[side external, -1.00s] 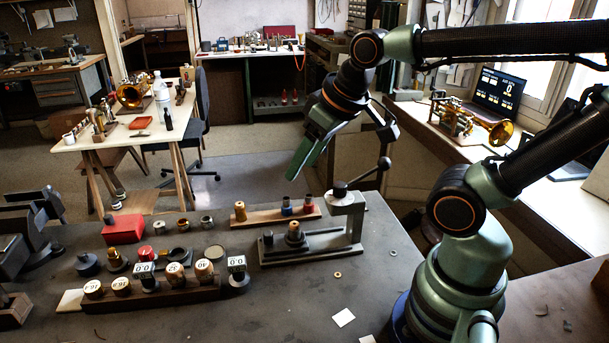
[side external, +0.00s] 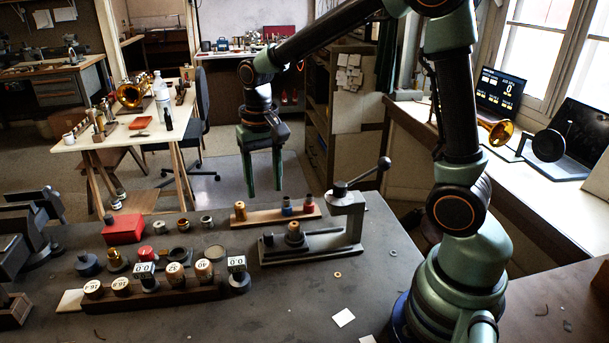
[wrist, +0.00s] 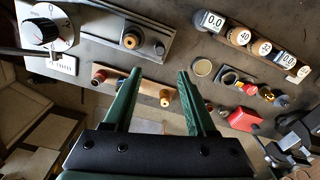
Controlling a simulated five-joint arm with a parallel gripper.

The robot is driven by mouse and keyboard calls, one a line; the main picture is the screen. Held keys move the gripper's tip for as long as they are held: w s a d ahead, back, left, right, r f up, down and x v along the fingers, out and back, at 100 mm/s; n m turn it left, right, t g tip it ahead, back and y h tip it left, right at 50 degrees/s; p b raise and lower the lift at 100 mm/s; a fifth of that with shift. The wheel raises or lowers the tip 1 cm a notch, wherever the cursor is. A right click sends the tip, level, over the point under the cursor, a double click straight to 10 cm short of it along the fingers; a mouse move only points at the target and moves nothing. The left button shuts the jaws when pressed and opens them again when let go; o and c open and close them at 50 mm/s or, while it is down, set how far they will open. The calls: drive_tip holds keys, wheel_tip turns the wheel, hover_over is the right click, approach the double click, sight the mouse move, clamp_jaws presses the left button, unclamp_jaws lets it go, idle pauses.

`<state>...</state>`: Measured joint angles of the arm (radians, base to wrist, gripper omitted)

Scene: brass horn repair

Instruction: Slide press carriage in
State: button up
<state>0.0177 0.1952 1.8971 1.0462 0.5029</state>
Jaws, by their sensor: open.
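The press (side external: 350,215) is a grey frame at the right of the bench, with a ball-ended lever (side external: 370,173) and a low bed reaching left. The press carriage (side external: 294,240) sits on this bed, left of the upright, with a brass-topped piece on it. In the wrist view the carriage (wrist: 130,46) is at the top, beyond my fingertips, and a round dial shows at top left. My gripper (side external: 265,192) points down, open and empty, above and behind the press bed. Its two green fingers (wrist: 159,78) stand apart, touching nothing.
A wooden strip (side external: 275,215) with a brass piece and coloured-topped pieces lies behind the press, below my gripper. A rack of numbered plugs (side external: 150,295), a red box (side external: 123,229) and small rings are to the left. The bench front is mostly clear.

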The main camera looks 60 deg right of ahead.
sight(268, 233)
wheel_tip(268, 233, down, 12)
drive_tip(key=shift+f, duration=0.1)
idle(0.5)
clamp_jaws()
idle(1.3)
